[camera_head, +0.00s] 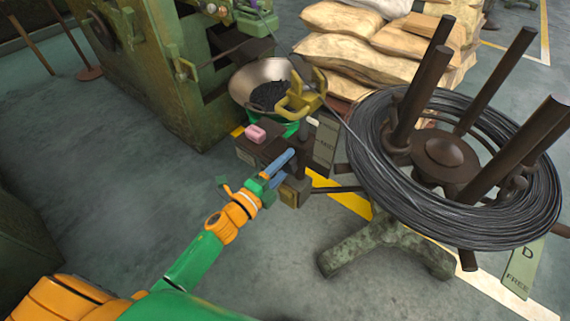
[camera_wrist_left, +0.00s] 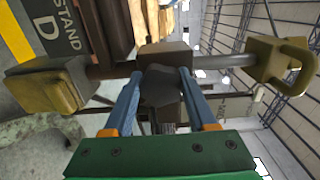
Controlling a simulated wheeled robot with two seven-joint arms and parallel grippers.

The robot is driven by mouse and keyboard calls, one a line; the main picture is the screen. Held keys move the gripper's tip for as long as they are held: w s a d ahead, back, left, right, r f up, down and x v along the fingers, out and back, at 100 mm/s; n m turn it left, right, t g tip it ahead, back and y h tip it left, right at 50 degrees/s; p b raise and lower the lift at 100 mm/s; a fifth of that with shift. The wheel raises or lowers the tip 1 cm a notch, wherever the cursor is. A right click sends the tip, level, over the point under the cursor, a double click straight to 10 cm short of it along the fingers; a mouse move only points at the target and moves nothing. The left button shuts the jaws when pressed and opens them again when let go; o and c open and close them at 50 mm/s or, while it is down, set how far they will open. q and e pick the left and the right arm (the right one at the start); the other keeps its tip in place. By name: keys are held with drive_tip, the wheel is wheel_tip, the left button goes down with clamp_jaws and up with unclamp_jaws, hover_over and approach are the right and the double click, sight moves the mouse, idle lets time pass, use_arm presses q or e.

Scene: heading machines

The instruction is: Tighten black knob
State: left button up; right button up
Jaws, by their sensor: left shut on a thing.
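The black knob (camera_wrist_left: 161,88) shows in the left wrist view as a dark, blocky piece on a dark bar, between my two blue fingers. My left gripper (camera_wrist_left: 160,75) is shut on it, one finger along each side. In the head view my left gripper (camera_head: 291,156) reaches in from the lower left to the small dark stand beside the wire reel. There the knob cannot be made out clearly at the fingertips. My right gripper is not in view.
A wire coil (camera_head: 375,150) on a reel with upright posts stands close to the right. A yellow bracket (camera_head: 300,95) rises above the stand, before a metal bowl (camera_head: 245,80). A green machine (camera_head: 165,60) stands behind. The floor at left is clear.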

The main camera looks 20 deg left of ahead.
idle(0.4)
use_arm(q)
drive_tip(key=o, duration=1.4)
drive_tip(key=v, duration=0.7)
